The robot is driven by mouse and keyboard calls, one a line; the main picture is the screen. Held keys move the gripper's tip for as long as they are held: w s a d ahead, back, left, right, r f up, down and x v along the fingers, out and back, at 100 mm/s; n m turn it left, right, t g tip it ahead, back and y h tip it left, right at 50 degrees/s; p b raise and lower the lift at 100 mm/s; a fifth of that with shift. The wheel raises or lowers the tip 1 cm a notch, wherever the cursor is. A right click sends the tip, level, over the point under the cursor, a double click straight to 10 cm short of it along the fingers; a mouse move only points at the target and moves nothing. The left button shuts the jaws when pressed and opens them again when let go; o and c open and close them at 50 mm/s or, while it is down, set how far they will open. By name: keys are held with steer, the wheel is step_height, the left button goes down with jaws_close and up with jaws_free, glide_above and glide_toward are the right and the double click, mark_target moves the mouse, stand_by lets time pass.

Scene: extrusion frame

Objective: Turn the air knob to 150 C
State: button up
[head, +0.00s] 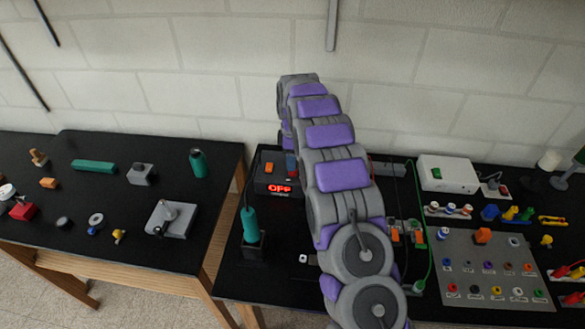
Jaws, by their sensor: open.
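A dark control box (262,183) stands on the right black table, left of my arm, with a lit red display (279,188) reading "OFF". An orange switch (268,167) is on its top. My arm covers the right part of the box. I cannot make out the air knob; it may be hidden behind the arm or too small to see. A teal hot-air handle (249,226) stands upright in a black holder (254,246) in front of the box. My arm reaches up and away past the box; my gripper is hidden behind it.
A grey panel (464,245) with several coloured sockets lies right of my arm. A white box (447,173) stands behind it, with a green cable (424,225) nearby. The left table (120,218) holds several small parts, with a gap between tables. A brick wall closes the back.

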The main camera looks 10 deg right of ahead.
steer(key=shift+f, duration=2.4)
steer(key=c, duration=1)
steer(key=shift+c, duration=0.2)
